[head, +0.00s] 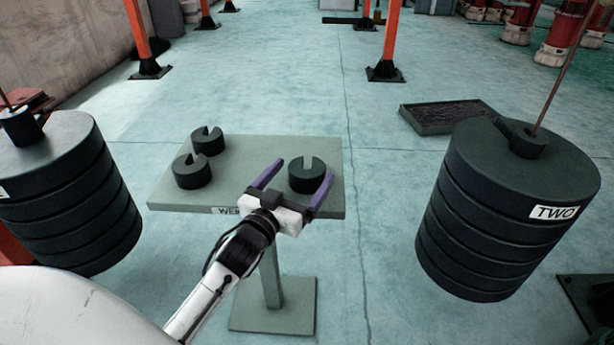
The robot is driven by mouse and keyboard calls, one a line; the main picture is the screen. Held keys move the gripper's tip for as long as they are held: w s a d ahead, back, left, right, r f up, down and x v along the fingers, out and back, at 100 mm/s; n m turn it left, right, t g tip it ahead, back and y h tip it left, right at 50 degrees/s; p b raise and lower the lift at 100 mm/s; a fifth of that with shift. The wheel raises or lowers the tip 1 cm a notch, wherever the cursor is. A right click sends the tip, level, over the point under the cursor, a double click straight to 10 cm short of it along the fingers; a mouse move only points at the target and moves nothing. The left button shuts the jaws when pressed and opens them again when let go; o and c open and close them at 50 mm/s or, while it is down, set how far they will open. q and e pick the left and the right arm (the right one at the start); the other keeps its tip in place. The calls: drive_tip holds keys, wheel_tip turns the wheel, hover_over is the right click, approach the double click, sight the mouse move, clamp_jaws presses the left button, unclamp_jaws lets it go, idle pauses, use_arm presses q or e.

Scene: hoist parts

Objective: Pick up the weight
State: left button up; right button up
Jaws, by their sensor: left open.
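Three dark slotted weights rest on a small grey-green pedestal table (240,155). One weight (307,177) is at the right of the tabletop, one (208,142) at the back left and one (191,172) at the left. My left gripper (306,177) is open, its purple fingers on either side of the right weight in the picture. No gap or contact between fingers and weight can be made out clearly. My right gripper is not in view.
A large stack of dark weights (65,190) hangs at the left. Another stack (500,215), labelled TWO, hangs at the right from a rod (565,65). A dark tray (445,115) lies on the floor behind. Orange posts (388,40) stand farther back. Floor between is clear.

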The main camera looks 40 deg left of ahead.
use_arm(q)
drive_tip(key=shift+w+a, duration=0.1)
drive_tip(key=shift+w, duration=0.65)
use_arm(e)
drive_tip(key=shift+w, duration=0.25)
